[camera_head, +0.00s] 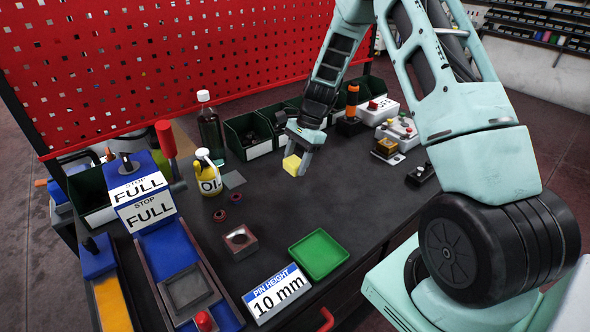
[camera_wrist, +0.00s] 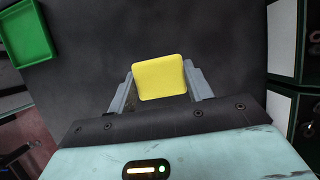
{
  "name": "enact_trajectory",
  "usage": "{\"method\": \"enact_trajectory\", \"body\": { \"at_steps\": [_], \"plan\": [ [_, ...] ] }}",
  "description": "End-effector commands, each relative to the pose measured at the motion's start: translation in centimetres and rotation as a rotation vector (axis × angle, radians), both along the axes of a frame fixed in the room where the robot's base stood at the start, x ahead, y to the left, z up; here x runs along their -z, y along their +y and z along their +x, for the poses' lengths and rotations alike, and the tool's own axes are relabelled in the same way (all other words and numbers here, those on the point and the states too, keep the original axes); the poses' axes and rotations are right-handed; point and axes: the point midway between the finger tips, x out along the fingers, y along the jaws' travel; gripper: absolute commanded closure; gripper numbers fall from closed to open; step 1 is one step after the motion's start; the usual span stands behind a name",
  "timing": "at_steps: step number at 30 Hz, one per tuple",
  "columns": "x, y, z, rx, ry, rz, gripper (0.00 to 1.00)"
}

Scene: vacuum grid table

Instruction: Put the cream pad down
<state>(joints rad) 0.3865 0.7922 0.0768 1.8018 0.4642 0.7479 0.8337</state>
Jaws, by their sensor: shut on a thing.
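The cream pad looks like a small yellow block (camera_head: 292,165). It also shows in the wrist view (camera_wrist: 160,77) between the two grey fingers. My gripper (camera_head: 298,160) is shut on the pad and holds it above the dark table (camera_head: 345,185). In the wrist view my gripper (camera_wrist: 160,88) has a finger against each side of the pad. The exact gap between the pad and the table is hard to tell.
A green tray (camera_head: 318,255) lies toward the front. Behind the gripper stand dark green bins (camera_head: 247,137). A yellow oil bottle (camera_head: 208,178) and a dark bottle (camera_head: 210,130) stand to the left. Devices (camera_head: 398,135) stand to the right. The table's middle is clear.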

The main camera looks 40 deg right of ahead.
Motion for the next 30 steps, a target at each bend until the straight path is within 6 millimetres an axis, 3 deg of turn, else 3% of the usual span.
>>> {"method": "enact_trajectory", "body": {
  "at_steps": [8, 20, 21, 23, 30],
  "plan": [
    [3.6, 0.0, -0.1, 0.000, 0.002, 0.002, 0.71],
    [4.2, 0.0, 0.0, 0.000, 0.001, 0.001, 0.71],
    [4.2, 0.0, 0.0, 0.000, 0.001, 0.001, 0.44],
    [4.2, 0.0, 0.0, 0.000, 0.001, 0.001, 0.28],
    [4.1, 0.0, 0.0, 0.000, 0.001, 0.001, 0.28]
  ]
}}
